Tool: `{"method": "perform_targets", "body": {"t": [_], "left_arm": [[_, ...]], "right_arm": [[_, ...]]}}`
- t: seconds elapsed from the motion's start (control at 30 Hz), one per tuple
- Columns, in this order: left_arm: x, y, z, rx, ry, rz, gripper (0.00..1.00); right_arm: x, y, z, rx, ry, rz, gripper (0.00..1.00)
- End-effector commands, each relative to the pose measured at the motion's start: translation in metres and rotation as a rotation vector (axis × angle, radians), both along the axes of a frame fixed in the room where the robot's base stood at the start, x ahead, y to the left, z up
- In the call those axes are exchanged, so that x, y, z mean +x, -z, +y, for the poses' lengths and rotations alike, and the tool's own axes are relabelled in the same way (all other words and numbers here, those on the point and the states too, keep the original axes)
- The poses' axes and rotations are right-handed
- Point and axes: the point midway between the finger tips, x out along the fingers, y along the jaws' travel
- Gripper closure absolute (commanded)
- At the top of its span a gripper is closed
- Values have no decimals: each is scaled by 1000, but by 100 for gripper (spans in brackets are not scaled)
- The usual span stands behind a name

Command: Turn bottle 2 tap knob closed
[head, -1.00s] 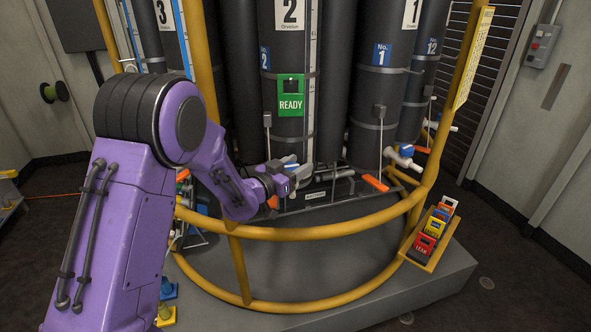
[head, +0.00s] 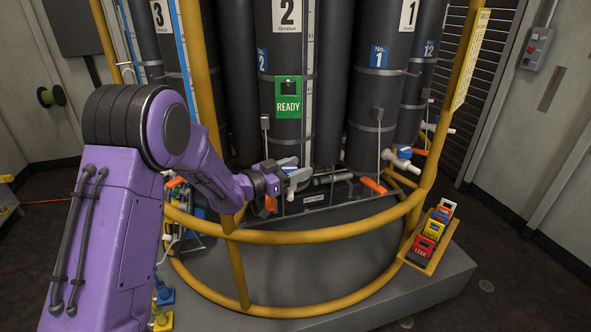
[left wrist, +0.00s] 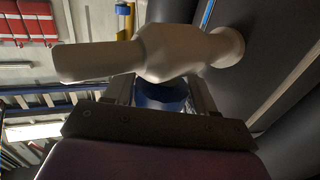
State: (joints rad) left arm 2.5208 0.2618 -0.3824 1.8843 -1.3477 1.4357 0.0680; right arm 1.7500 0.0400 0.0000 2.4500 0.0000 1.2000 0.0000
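Bottle 2 (head: 289,60) is a dark cylinder with a green READY tag (head: 289,96). Its pale tap (head: 299,175) is low at its front, partly covered by my left gripper (head: 284,180). In the left wrist view the white tap body (left wrist: 165,55) lies across the upper part, with its blue knob (left wrist: 160,96) below it. The fingers of my left gripper (left wrist: 162,98) stand on both sides of the knob and appear to close on it. The knob's far side is hidden by the tap body. My right gripper is in no view.
A yellow rail (head: 320,235) curves round the bottles, and my left arm reaches in over it. Bottle 1 (head: 385,100) stands to the right with its own blue-knobbed tap (head: 400,157). Coloured tags sit in a yellow holder (head: 418,260) on the rail's right.

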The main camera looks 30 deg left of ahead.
Motion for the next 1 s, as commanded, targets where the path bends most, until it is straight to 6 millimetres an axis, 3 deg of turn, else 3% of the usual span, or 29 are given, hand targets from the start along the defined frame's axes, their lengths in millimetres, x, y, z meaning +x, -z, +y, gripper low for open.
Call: {"method": "perform_targets", "body": {"t": [0.37, 0.73, 1.0], "left_arm": [[-4, 1, 2, 1, -1, 1, 29], [-77, 2, 32, -1, -2, -2, 29], [-98, 0, 40, 1, 0, -1, 29]], "right_arm": [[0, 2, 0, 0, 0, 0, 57], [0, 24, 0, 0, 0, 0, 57], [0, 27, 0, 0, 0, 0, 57]]}}
